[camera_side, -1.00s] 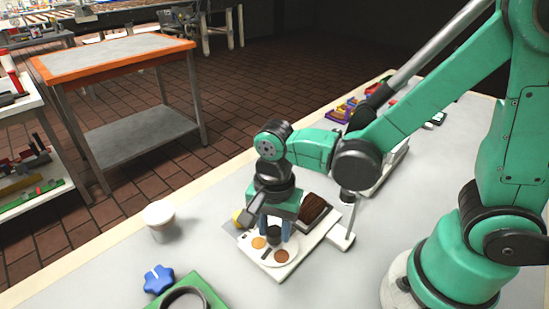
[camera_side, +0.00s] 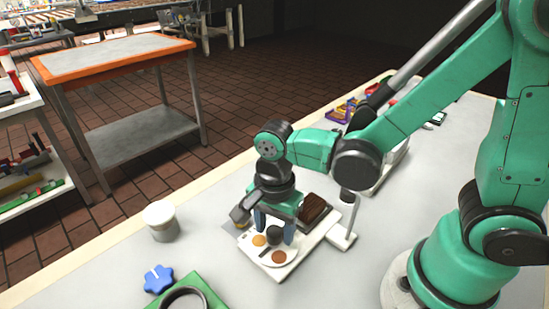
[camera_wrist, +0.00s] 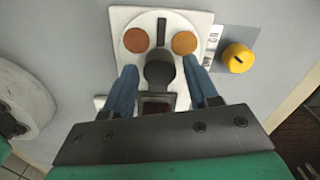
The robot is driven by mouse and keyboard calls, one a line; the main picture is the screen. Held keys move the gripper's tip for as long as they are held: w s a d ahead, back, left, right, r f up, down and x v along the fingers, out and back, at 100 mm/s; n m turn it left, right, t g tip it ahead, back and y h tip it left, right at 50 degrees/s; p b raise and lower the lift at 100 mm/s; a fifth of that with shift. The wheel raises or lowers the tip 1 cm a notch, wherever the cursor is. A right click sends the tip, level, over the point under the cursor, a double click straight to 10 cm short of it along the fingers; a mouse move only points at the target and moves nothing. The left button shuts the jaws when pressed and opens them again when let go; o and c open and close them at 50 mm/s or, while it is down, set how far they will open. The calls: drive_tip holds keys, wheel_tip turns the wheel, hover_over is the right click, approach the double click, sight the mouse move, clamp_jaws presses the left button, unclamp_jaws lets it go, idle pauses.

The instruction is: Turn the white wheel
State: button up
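The white wheel (camera_side: 263,251) is a flat disc on a white machine base, with a yellow-orange round and a brown round on it and a dark hub (camera_side: 275,237) at its middle. It also shows in the wrist view (camera_wrist: 160,24), with a dark slot between two orange-brown rounds. My gripper (camera_side: 274,232) points down over the wheel. Its two blue fingers stand apart on either side of the hub, as the wrist view also shows (camera_wrist: 160,75). Gaps show between fingers and hub, so the gripper is open. The wheel's rear part is hidden by the gripper.
A dark brown block (camera_side: 314,207) sits on the machine behind the wheel, near an upright rod (camera_side: 353,215). A yellow knob (camera_wrist: 238,57) is beside the base. A white-lidded jar (camera_side: 161,220), a blue knob (camera_side: 158,279) and a green-based device (camera_side: 210,296) stand to the left.

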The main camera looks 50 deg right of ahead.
sight(275, 230)
drive_tip(key=shift+o, duration=0.5)
drive_tip(key=shift+r, duration=2.8)
drive_tip(key=shift+w+d+r+n+t, duration=0.15)
drive_tip(key=shift+d+r+n+t, duration=0.2)
drive_tip(key=shift+n, duration=0.35)
drive_tip(key=w+d+r+n+t, duration=0.1)
drive_tip(key=d+r+n+t, duration=0.2)
drive_tip(key=n, duration=1)
drive_tip(key=d+t, duration=0.3)
drive_tip(key=d, duration=0.1)
drive_tip(key=shift+w+d+r+n, duration=0.2)
drive_tip(key=shift+d+r+n, duration=0.05)
drive_tip(key=shift+r+n, duration=0.15)
